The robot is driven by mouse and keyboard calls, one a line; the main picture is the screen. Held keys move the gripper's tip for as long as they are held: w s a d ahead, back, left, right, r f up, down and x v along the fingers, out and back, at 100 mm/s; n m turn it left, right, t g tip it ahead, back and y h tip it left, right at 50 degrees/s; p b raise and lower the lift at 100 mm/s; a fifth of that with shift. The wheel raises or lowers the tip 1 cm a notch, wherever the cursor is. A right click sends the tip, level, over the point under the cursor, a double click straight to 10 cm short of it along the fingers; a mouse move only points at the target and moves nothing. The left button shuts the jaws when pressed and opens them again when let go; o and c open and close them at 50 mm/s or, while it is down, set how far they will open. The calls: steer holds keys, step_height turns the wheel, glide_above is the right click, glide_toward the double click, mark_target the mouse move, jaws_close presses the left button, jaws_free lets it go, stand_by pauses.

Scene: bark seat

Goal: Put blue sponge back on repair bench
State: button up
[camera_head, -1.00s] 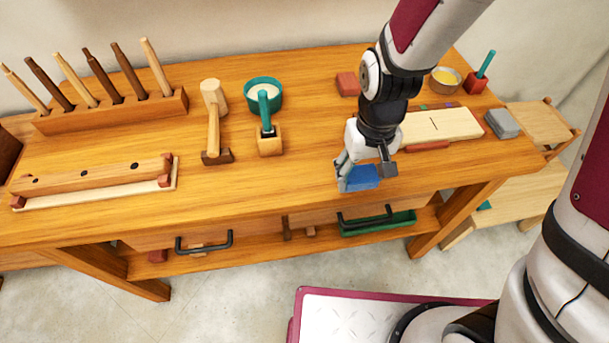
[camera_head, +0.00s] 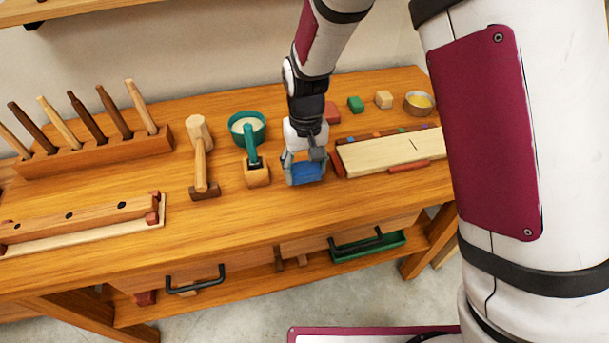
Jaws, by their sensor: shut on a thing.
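The blue sponge (camera_head: 305,173) is between the fingers of my gripper (camera_head: 304,172), which is shut on it. The gripper points down over the wooden repair bench (camera_head: 240,220), in the middle of its top. The sponge is at or just above the bench surface; I cannot tell if it touches. The fingers cover its left and right ends.
Left of the gripper stand a wooden block with a teal-handled brush (camera_head: 257,172), a teal bowl (camera_head: 248,128) and a mallet (camera_head: 201,160). A pale board (camera_head: 390,152) lies close on the right. A red block (camera_head: 331,113) is behind. Bare bench top lies in front.

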mark_target(304, 177)
steer(key=shift+w+a+f, duration=0.1)
steer(key=shift+w, duration=0.1)
steer(key=shift+f, duration=1.65)
steer(key=shift+f, duration=0.2)
steer(key=o, duration=1)
steer(key=shift+o, duration=0.2)
